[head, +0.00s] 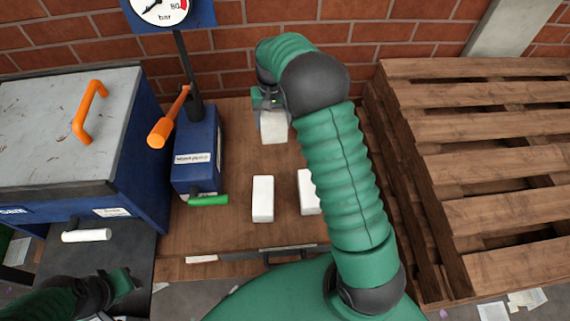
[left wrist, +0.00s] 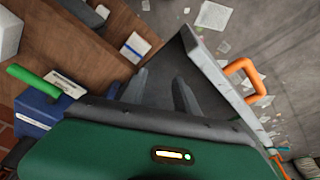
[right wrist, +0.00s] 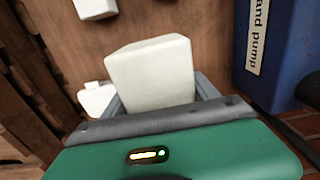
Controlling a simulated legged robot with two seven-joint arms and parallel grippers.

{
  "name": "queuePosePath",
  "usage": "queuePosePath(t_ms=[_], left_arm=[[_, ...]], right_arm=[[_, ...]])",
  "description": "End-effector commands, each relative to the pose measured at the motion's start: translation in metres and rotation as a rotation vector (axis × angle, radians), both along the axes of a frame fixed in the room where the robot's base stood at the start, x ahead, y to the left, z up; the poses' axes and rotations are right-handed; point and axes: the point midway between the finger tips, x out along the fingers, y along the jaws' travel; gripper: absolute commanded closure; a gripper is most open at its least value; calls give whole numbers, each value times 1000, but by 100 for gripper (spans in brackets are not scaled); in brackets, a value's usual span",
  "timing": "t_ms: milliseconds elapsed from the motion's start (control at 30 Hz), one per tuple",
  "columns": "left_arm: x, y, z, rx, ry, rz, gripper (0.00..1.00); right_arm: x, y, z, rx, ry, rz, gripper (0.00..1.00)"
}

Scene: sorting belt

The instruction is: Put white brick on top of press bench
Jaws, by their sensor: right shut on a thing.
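A white brick (head: 273,128) is between the fingers of my right gripper (head: 270,108), which is shut on it over the back part of the wooden bench top (head: 235,235). It fills the middle of the right wrist view (right wrist: 152,72). I cannot tell whether its underside touches the wood. Two more white bricks, one in front (head: 263,198) and one partly behind my right arm (head: 308,191), lie on the bench. No label shows which surface is the press bench. My left gripper (head: 122,288) is low at the left; its fingers (left wrist: 162,90) are apart and empty.
A blue hand pump (head: 197,150) with an orange lever (head: 168,118), green handle (head: 208,200) and pressure gauge (head: 160,8) stands left of the bricks. A blue cabinet (head: 70,130) with a grey lid is further left. Stacked wooden pallets (head: 480,150) stand right. A brick wall is behind.

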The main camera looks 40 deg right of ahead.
Motion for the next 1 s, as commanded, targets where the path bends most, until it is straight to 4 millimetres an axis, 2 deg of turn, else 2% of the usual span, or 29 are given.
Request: queuePosePath(t_ms=[33, 133, 400, 567, 700, 900, 933, 1000], left_arm=[[0, 0, -13, 0, 0, -1, 64], [0, 0, -20, 0, 0, -1, 64], [0, 0, -21, 0, -1, -1, 64], [0, 0, -22, 0, -1, -1, 64], [0, 0, -23, 0, -1, 0, 64], [0, 0, -23, 0, -1, -1, 64], [0, 0, -23, 0, -1, -1, 64], [0, 0, -23, 0, -1, -1, 64]], right_arm=[[0, -1, -13, -1, -2, -1, 90], [1, 0, -21, -1, 0, -1, 90], [1, 3, -71, -3, 3, -2, 90], [1, 1, -91, -3, 2, -1, 90], [0, 0, -116, -2, 3, -1, 90], [1, 0, -119, -2, 0, -1, 90], [1, 0, -119, -2, 1, -1, 31], [1, 0, -119, -1, 2, -1, 21]])
